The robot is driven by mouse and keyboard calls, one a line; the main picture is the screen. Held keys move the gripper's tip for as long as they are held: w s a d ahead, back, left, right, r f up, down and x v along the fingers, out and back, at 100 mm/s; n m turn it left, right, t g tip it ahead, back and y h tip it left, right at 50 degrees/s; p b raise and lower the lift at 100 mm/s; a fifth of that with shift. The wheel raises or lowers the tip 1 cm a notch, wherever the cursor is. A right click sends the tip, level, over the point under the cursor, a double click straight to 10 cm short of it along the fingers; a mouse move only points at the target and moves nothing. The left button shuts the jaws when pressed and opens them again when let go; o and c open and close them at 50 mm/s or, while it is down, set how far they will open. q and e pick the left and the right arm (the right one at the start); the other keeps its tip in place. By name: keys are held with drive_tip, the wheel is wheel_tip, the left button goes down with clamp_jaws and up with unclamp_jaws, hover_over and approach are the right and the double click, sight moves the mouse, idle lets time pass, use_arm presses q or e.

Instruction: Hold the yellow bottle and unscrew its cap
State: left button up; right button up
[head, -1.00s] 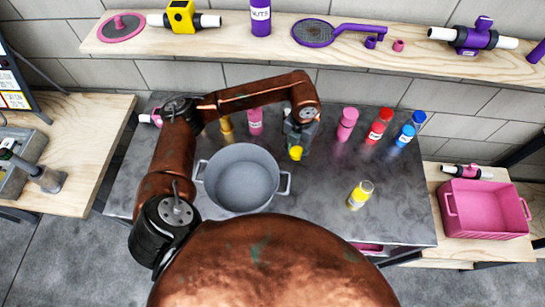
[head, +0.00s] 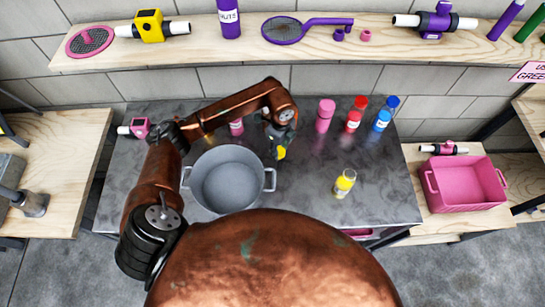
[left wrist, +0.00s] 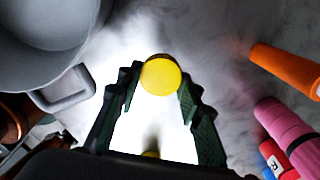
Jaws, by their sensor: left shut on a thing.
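My left gripper (head: 279,148) is shut on a small yellow round piece (head: 281,153), which looks like a cap, above the table to the right of the pot. In the left wrist view the piece (left wrist: 161,76) shows as a yellow disc between the fingertips (left wrist: 160,85). A yellow bottle (head: 344,184) with a pale label stands on the table, right of the gripper and apart from it. Whether the bottle has a cap on is too small to tell. My right gripper is not in view.
A grey pot (head: 227,181) stands left of the gripper. Pink (head: 325,116), red (head: 354,118) and blue (head: 383,119) bottles stand at the back. An orange bottle (left wrist: 288,70) shows in the left wrist view. A pink crate (head: 465,183) is at the right. The table around the yellow bottle is clear.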

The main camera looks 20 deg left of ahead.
sight(279, 162)
use_arm(q)
wheel_tip(279, 162, down, 7)
drive_tip(key=shift+r, duration=0.1)
idle(0.4)
drive_tip(key=o, duration=1.3)
drive_tip(key=shift+f, duration=0.2)
wheel_tip(279, 162, up, 12)
drive_tip(key=shift+f, duration=0.2)
drive_tip(key=shift+r, duration=0.35)
